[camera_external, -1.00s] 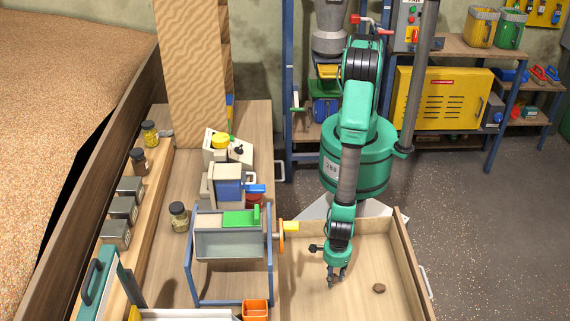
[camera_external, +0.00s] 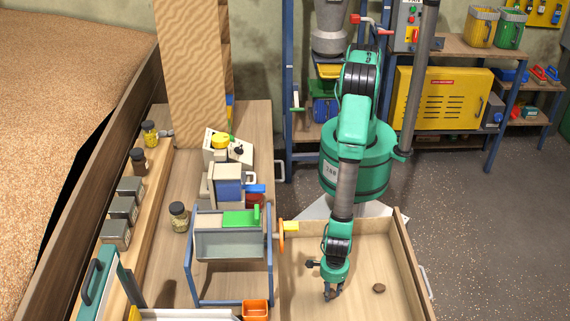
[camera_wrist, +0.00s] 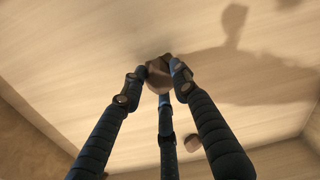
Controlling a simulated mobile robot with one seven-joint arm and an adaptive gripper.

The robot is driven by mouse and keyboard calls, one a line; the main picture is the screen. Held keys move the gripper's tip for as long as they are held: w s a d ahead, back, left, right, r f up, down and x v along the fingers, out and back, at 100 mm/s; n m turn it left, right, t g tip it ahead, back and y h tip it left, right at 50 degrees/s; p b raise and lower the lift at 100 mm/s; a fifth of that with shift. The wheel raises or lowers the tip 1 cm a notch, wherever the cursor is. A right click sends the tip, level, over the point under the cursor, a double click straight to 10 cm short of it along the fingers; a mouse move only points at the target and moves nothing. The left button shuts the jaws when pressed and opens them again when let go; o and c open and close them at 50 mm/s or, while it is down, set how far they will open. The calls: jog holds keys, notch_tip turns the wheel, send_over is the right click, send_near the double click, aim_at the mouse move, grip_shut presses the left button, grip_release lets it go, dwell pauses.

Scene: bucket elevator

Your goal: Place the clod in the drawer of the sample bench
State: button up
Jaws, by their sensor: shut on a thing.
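The drawer (camera_external: 301,280) of the sample bench is pulled open, a wide, shallow wooden box. My gripper (camera_external: 333,294) points down inside it, low over the floor. In the wrist view its three dark fingers (camera_wrist: 159,72) are closed around a brown, rounded clod (camera_wrist: 158,80). The fingers partly hide this clod, and I cannot tell whether it touches the drawer floor. A second brown lump (camera_external: 379,288) lies on the drawer floor to the right of my gripper, apart from it. A brown lump also shows low in the wrist view (camera_wrist: 193,143).
A sieve-like grey trough in a blue frame (camera_external: 230,245) stands on the bench left of the drawer, with a yellow-orange handle (camera_external: 286,228) near the drawer's edge. An orange cup (camera_external: 255,310) stands at the front. The drawer floor around my gripper is mostly bare.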

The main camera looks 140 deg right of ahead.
jog(key=shift+f, duration=0.7)
jog(key=shift+f, duration=0.15)
jog(key=o, duration=1.1)
jog(key=shift+o, duration=0.2)
notch_tip(320, 180, up, 12)
jog(key=p, duration=0.3)
jog(key=shift+a, duration=0.15)
jog(key=shift+w, duration=0.1)
